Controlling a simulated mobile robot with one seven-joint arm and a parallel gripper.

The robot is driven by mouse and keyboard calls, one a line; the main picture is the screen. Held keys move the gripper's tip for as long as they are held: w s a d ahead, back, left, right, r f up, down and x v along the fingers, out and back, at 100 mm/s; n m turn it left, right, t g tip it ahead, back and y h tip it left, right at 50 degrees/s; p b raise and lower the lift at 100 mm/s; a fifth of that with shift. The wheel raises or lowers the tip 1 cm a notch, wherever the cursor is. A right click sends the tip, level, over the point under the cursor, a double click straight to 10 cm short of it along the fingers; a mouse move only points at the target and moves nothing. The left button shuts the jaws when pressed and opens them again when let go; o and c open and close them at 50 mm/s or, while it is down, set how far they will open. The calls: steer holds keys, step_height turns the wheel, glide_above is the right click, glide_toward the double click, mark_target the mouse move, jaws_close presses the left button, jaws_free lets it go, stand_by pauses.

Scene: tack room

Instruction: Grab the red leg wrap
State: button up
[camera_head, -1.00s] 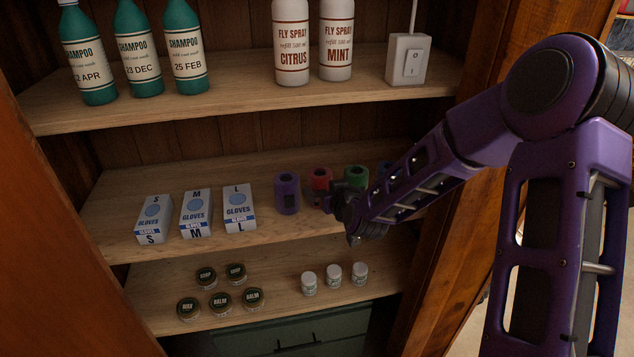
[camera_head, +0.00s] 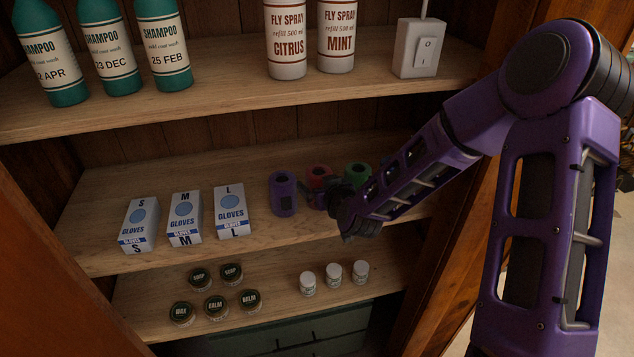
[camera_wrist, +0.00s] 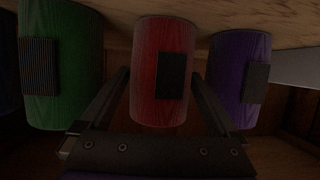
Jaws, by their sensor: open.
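The red leg wrap (camera_head: 318,174) is an upright roll on the middle shelf, between a purple wrap (camera_head: 284,193) and a green wrap (camera_head: 357,174). My arm partly hides it in the head view. In the wrist view the red wrap (camera_wrist: 161,72), with a dark patch on its side, stands between the two fingers of my gripper (camera_wrist: 164,92). The fingers are open, with a gap to the red wrap on each side. The green wrap (camera_wrist: 62,62) and the purple wrap (camera_wrist: 238,84) lie just outside the fingers.
Glove boxes (camera_head: 186,217) stand left of the wraps. The shelf above holds shampoo bottles (camera_head: 103,47), fly spray bottles (camera_head: 286,40) and a switch box (camera_head: 420,48). The shelf below holds round tins (camera_head: 215,307) and small white jars (camera_head: 333,274). A wooden side post stands at right.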

steer(key=c, duration=1.1)
steer(key=shift+c, duration=0.6)
steer(key=shift+r, duration=0.15)
